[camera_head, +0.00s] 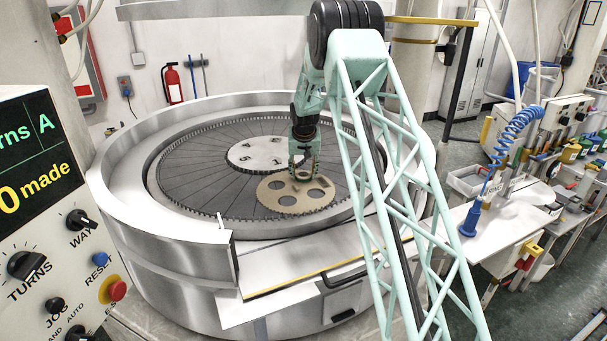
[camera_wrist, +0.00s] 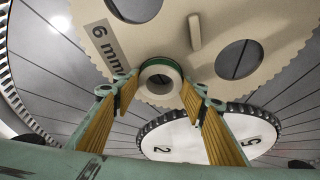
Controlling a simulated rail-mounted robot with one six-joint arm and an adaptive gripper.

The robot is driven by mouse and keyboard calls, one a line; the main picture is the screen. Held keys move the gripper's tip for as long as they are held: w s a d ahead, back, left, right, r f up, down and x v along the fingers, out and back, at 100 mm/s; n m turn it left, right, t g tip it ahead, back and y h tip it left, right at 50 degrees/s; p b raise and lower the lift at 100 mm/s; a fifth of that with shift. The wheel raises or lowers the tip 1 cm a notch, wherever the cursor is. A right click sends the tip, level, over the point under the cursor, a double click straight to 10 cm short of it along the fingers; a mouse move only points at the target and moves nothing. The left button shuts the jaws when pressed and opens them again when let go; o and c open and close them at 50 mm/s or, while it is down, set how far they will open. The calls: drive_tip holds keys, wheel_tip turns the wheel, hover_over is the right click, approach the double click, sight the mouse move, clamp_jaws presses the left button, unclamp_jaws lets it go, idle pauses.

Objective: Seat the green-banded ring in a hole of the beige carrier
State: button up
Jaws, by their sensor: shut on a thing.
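The ring (camera_wrist: 160,76) is pale with a round opening, and green shows along its outer side in the wrist view. My gripper (camera_wrist: 159,88) is shut on it, with one yellow-padded finger on each side. The beige carrier (camera_wrist: 100,42) is a flat toothed plate with round holes and a "6 mm" label. In the head view the carrier (camera_head: 297,208) lies on the near right part of the dark round plate. My gripper (camera_head: 303,163) points down over the carrier's far part, with the ring low between its fingers. I cannot tell whether the ring touches the carrier.
A white toothed hub (camera_wrist: 190,137) with the numbers 2 and 5 shows beside the carrier, and a small beige bar (camera_wrist: 194,32) shows on it. The dark segmented plate (camera_head: 205,180) is otherwise clear. A raised metal rim (camera_head: 120,170) surrounds it. A side bench (camera_head: 490,225) stands right.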

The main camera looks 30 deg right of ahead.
drive_tip(key=shift+f, duration=0.1)
drive_tip(key=o, duration=0.9)
drive_tip(key=shift+o, duration=0.2)
drive_tip(key=shift+r, duration=0.3)
drive_tip(key=b+v, duration=0.1)
drive_tip(key=v, duration=1)
drive_tip(key=shift+r, duration=0.35)
drive_tip(key=shift+s+a+r, duration=0.1)
drive_tip(key=shift+s+a, duration=0.05)
drive_tip(key=shift+s, duration=0.05)
